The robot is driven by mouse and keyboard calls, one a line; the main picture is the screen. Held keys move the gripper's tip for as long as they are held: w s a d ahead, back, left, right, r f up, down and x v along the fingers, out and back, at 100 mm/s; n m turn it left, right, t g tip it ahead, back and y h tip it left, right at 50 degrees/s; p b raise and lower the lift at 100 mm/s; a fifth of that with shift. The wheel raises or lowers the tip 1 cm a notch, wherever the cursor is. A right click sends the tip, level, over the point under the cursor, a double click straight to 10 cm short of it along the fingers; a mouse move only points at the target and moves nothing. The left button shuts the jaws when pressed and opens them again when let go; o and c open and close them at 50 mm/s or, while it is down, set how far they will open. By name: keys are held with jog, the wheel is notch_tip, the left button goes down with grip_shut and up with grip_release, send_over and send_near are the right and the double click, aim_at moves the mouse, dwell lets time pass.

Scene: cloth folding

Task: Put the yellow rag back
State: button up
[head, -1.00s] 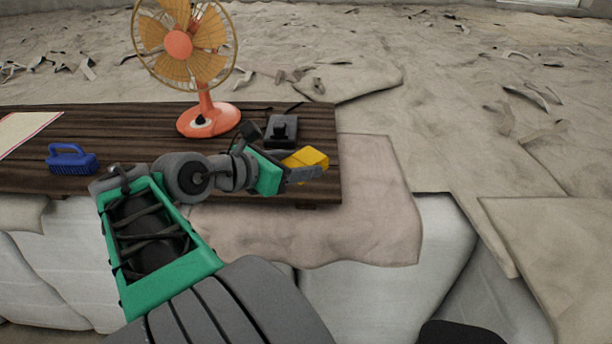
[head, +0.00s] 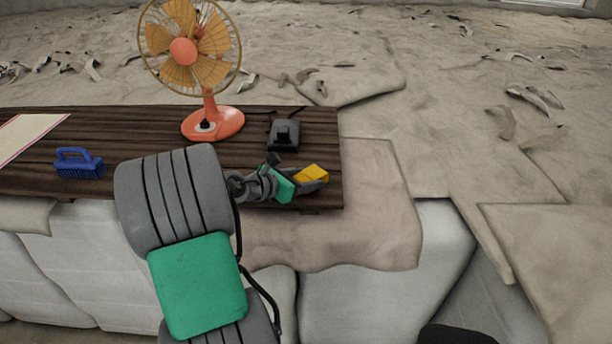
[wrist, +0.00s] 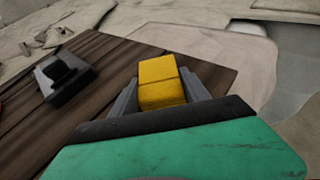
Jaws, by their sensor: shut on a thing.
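The yellow rag (head: 311,173) is a small folded yellow block near the right end of the dark wooden table (head: 225,160). In the wrist view the rag (wrist: 160,83) sits between the two grey fingers of my gripper (wrist: 162,92), with a crease across it. My gripper (head: 310,181) is shut on the rag in the head view. I cannot tell whether the rag touches the tabletop or is held just above it.
A black device (head: 284,135) stands just behind my gripper; it also shows in the wrist view (wrist: 64,78). A beige cloth (head: 385,200) drapes beyond the table's right edge.

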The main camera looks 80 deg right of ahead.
jog(key=o, duration=1.5)
jog(key=b+v, duration=0.2)
jog(key=v, duration=1)
jog(key=w+a+f+m+t+y, duration=0.25)
jog(key=w+a+t, duration=0.25)
jog(key=w+a, duration=0.3)
jog(key=w+a+f+m+t+y, duration=0.2)
jog(key=w+a+m+t, duration=0.2)
jog(key=w+a, duration=0.45)
jog(key=a+m+t+y, duration=0.1)
jog(key=a+y, duration=0.1)
jog(key=a, duration=0.7)
jog(key=a+m+t+y, duration=0.1)
jog(key=a+m+y, duration=0.1)
jog(key=a, duration=0.7)
jog(key=a+m+y, duration=0.2)
jog(key=a+y, duration=0.1)
jog(key=a, duration=0.6)
jog(key=shift+w+t, duration=0.25)
jog(key=shift+t, duration=0.15)
